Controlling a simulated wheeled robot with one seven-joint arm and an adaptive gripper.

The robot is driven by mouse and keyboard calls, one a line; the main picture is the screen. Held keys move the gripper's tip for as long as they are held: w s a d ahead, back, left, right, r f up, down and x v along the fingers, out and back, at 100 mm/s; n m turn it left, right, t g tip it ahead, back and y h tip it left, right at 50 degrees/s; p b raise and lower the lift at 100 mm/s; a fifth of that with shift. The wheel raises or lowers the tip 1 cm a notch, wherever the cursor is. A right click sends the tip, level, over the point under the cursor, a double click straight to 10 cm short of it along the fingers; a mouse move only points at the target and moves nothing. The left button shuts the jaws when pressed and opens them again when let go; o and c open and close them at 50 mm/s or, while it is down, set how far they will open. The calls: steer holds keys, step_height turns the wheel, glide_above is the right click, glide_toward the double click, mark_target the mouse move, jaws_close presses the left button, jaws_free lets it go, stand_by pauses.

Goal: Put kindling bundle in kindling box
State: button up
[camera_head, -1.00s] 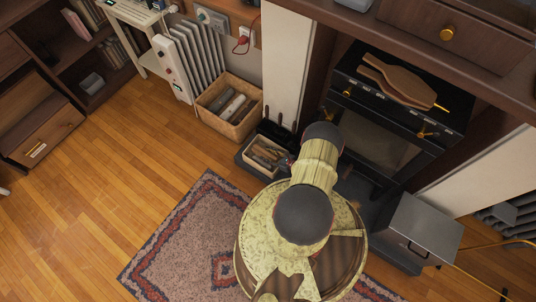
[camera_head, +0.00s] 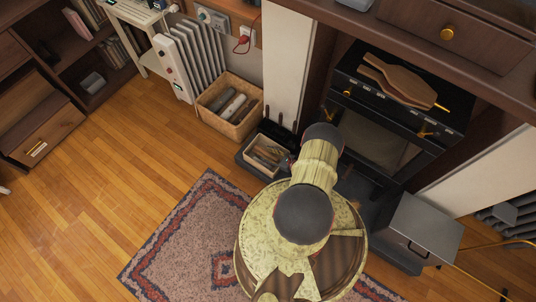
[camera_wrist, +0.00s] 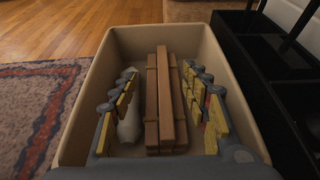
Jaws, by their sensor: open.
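The kindling bundle (camera_wrist: 163,100), several brown sticks tied together, lies lengthwise in the beige kindling box (camera_wrist: 74,122) in the wrist view. My gripper (camera_wrist: 160,76) is open, with one yellow-and-grey finger on each side of the bundle. Gaps show between the fingers and the sticks. A whitish roll (camera_wrist: 129,112) lies in the box left of the bundle, partly behind the left finger. In the head view the small box (camera_head: 250,157) stands on the dark hearth with sticks in it, and my arm hides most of my gripper.
A black stand with fire tools (camera_wrist: 268,62) is close to the box's right side. A wicker basket of logs (camera_head: 210,118) stands behind it to the left. The stove (camera_head: 375,140) and a grey metal box (camera_head: 424,228) are to the right. A patterned rug (camera_head: 180,240) covers the floor in front.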

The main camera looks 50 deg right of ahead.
steer(key=shift+s+a, duration=0.25)
steer(key=shift+s, duration=0.1)
steer(key=p+v, duration=0.1)
steer(key=v, duration=0.2)
steer(key=p+v, duration=0.1)
steer(key=v, duration=0.2)
steer(key=p+v, duration=0.1)
steer(key=v, duration=0.3)
steer(key=shift+w+d+r, duration=0.2)
steer(key=shift+r, duration=0.2)
steer(key=shift+v, duration=0.85)
steer(key=shift+r+p, duration=0.1)
steer(key=shift+p, duration=0.25)
